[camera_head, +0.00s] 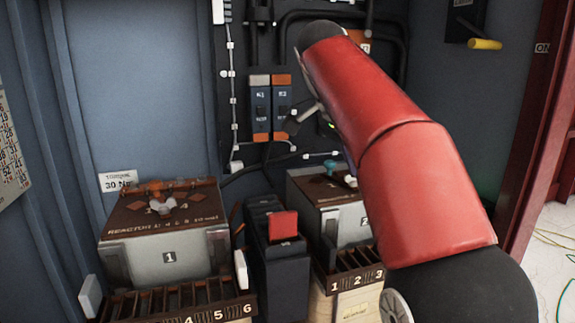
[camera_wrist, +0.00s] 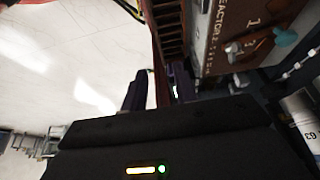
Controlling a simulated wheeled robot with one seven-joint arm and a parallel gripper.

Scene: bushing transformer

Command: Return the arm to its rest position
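My red arm reaches up across the right half of the head view and hides much of what lies behind it. Only part of my gripper (camera_head: 303,112) shows there, just left of the arm, in front of the back wall. In the wrist view my gripper (camera_wrist: 158,90) has two dark fingers spread apart. I see nothing held between them, only background. A reactor box (camera_wrist: 232,28) with a brown top and a teal knob (camera_wrist: 285,37) is at the upper right of the wrist view, beyond the fingers.
Reactor box 1 (camera_head: 165,250) stands at the left, behind a slotted rack (camera_head: 180,301). A dark case with a red block (camera_head: 283,226) stands in the middle. Box 2 (camera_head: 335,212) is partly hidden by my arm. Orange-blue breakers (camera_head: 270,108) are on the wall. A red door frame (camera_head: 535,130) is at right.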

